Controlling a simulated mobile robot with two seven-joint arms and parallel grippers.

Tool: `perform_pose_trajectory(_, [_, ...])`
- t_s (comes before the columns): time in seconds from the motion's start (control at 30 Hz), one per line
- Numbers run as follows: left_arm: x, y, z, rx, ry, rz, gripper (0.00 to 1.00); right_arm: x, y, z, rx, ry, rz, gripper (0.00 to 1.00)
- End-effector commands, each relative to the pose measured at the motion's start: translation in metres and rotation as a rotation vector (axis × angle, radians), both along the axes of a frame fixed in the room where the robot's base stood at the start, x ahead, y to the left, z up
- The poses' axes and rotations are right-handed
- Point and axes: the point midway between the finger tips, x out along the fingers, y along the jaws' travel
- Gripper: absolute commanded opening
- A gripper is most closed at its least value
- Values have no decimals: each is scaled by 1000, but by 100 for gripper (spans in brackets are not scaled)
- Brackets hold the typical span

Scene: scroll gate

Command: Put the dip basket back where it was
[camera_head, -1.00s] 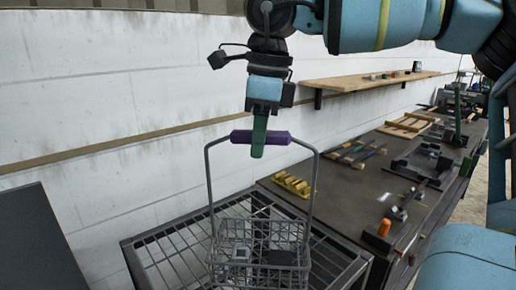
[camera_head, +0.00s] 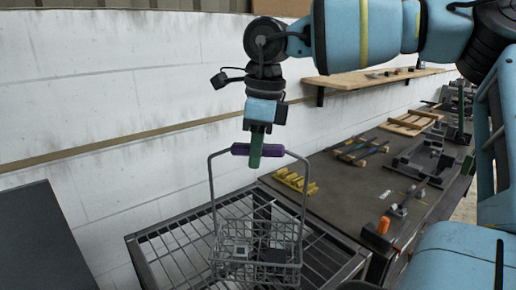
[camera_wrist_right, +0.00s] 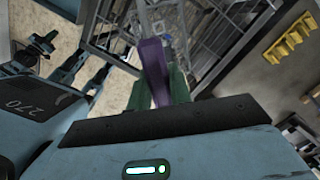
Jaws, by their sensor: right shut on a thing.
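The dip basket (camera_head: 257,243) is a grey wire basket with a tall hoop handle and a purple grip (camera_head: 240,149). It hangs upright at or just above the slatted metal rack (camera_head: 172,262); I cannot tell if it touches. Small blocky parts (camera_head: 274,255) lie inside it. My right gripper (camera_head: 256,158) points down with green fingers shut on the purple grip. In the right wrist view, the purple grip (camera_wrist_right: 153,62) sits between the green fingers (camera_wrist_right: 160,92). My left gripper is not in view.
A dark workbench (camera_head: 345,205) adjoins the rack on the right, with yellow blocks (camera_head: 296,180), an orange piece (camera_head: 384,225) and tools. A wooden wall shelf (camera_head: 370,80) is above. A dark panel (camera_head: 40,240) stands at left. The white wall is behind.

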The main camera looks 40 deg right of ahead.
Motion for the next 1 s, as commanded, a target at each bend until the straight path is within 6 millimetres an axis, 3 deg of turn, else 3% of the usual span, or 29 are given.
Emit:
perform_pose_trajectory(0.43, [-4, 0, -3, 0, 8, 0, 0, 0, 0, -3, 1, -3, 0, 0])
perform_pose_trajectory(0.47, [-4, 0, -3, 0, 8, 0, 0, 0, 0, -5, 1, 2, -1, 21])
perform_pose_trajectory(0.6, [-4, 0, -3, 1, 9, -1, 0, 0, 0, -4, 1, 1, -1, 40])
perform_pose_trajectory(1.0, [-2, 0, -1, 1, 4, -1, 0, 0, 0, 2, 0, -1, -1, 42])
